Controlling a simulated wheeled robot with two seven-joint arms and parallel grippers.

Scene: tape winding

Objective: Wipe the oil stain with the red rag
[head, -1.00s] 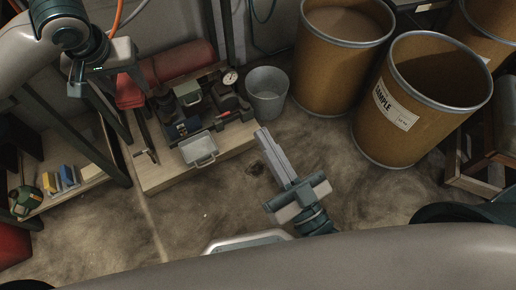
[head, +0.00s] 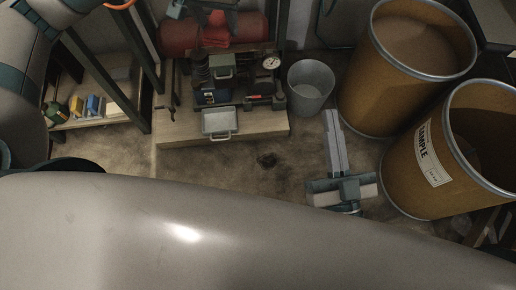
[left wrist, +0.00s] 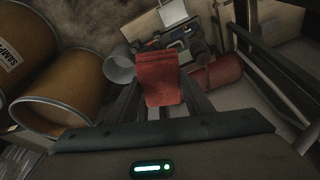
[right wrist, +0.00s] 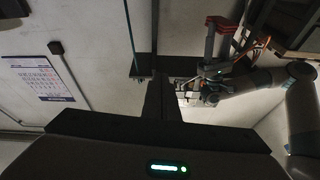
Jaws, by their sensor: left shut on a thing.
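The red rag (left wrist: 160,78) hangs between the fingers of my left gripper (left wrist: 165,98) in the left wrist view. In the head view the rag (head: 216,30) shows below my left gripper (head: 203,12) at the top, in front of a red cylinder. The oil stain (head: 267,159) is a dark patch on the floor, in front of the low wooden platform. My right gripper (head: 332,116) is to the right of the stain, its fingers together and empty. It also shows in the right wrist view (right wrist: 162,90).
The wooden platform (head: 190,135) bears tools, a gauge and a metal tray (head: 219,121). A grey bucket (head: 311,88) stands at its right. Brown drums (head: 385,85) stand at the right. A shelf (head: 95,122) stands at the left.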

